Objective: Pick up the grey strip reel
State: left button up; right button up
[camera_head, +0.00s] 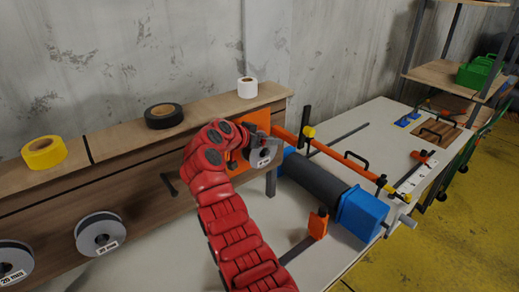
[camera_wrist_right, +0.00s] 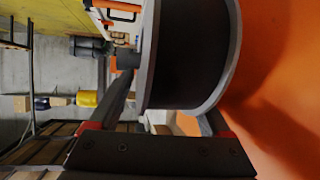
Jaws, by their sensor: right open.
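A grey strip reel (camera_head: 264,155) with a pale label hangs at the orange panel near the end of the wooden board in the head view. In the right wrist view the reel (camera_wrist_right: 188,55) is large, with dark strip wound between grey flanges. My right gripper (camera_head: 256,144) is at this reel and open. In the wrist view one finger lies left of the reel and the other is partly hidden behind it; I cannot tell whether they touch it. Two more grey reels, (camera_head: 100,234) and (camera_head: 14,263), hang on the board at lower left. My left gripper is not in view.
Yellow (camera_head: 44,152), black (camera_head: 163,116) and white (camera_head: 247,87) tape rolls lie on the wooden ledge (camera_head: 110,133). A dark roller with a blue end block (camera_head: 361,213) stands close right of my gripper. The white table (camera_head: 385,130) has some free room beyond.

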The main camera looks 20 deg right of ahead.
jog(key=shift+a+r, duration=0.1)
jog(key=shift+a, duration=0.05)
jog(key=c, duration=0.3)
grip_shut()
jog(key=shift+r, duration=0.75)
jog(key=s+d+p, duration=0.2)
jog(key=s+d, duration=0.1)
jog(key=s, duration=0.5)
jog(key=s+d+p, duration=0.1)
jog(key=s+d, duration=0.2)
jog(key=s, duration=0.6)
jog(key=shift+d+p, duration=0.15)
jog(key=shift+p, duration=0.2)
